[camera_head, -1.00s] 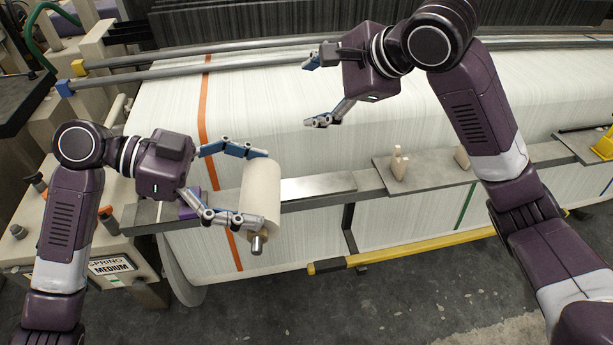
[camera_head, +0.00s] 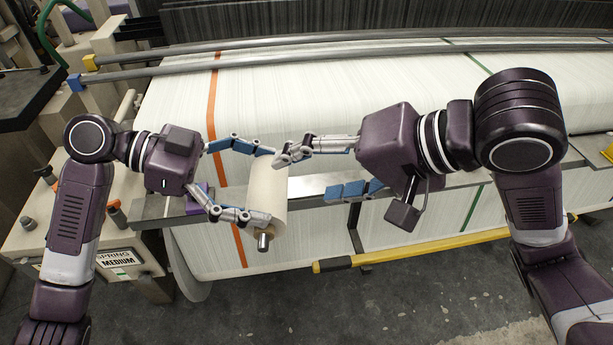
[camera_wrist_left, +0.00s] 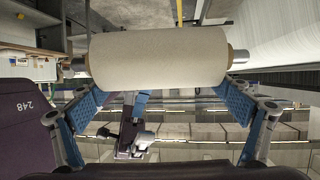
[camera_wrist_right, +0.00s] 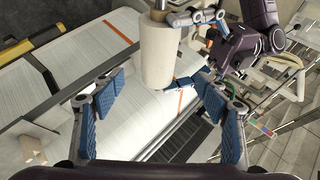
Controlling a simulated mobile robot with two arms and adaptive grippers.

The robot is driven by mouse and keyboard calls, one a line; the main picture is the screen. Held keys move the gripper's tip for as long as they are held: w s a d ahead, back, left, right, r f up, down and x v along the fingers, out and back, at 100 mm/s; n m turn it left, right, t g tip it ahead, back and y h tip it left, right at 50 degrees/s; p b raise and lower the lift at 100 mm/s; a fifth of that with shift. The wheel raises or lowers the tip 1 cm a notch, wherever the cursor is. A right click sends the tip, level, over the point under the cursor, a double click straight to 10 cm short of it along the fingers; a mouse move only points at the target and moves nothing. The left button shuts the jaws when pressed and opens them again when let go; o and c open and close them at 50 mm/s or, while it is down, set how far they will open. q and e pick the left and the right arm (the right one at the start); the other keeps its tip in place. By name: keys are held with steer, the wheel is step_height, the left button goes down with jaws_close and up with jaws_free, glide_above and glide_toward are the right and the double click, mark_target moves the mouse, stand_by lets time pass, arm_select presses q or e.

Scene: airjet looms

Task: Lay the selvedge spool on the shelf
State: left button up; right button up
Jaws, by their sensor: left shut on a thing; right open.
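The selvedge spool (camera_head: 265,192) is a cream roll with a metal core end showing below. My left gripper (camera_head: 268,184) is shut on it, one finger at each end, and holds it steeply tilted in front of the shelf. The left wrist view shows the spool (camera_wrist_left: 160,58) across the fingers. My right gripper (camera_head: 305,176) is open and empty just right of the spool. Its upper fingertip is close to the spool's upper end; I cannot tell if they touch. The grey metal shelf (camera_head: 308,184) runs behind, partly hidden by both grippers.
The loom's white warp sheet (camera_head: 330,105) lies behind the shelf, with grey rails (camera_head: 350,50) above it. A yellow bar (camera_head: 430,248) runs low in front. A block with a "SPRING MEDIUM" label (camera_head: 116,258) stands at the left.

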mark_target(266, 191)
steer(key=x, duration=1.2)
steer(key=shift+s+f, duration=0.1)
steer(key=shift+f, duration=0.05)
steer(key=c, duration=1.5)
arm_select(q)
steer(key=o, duration=1.1)
arm_select(e)
steer(key=shift+c, duration=0.9)
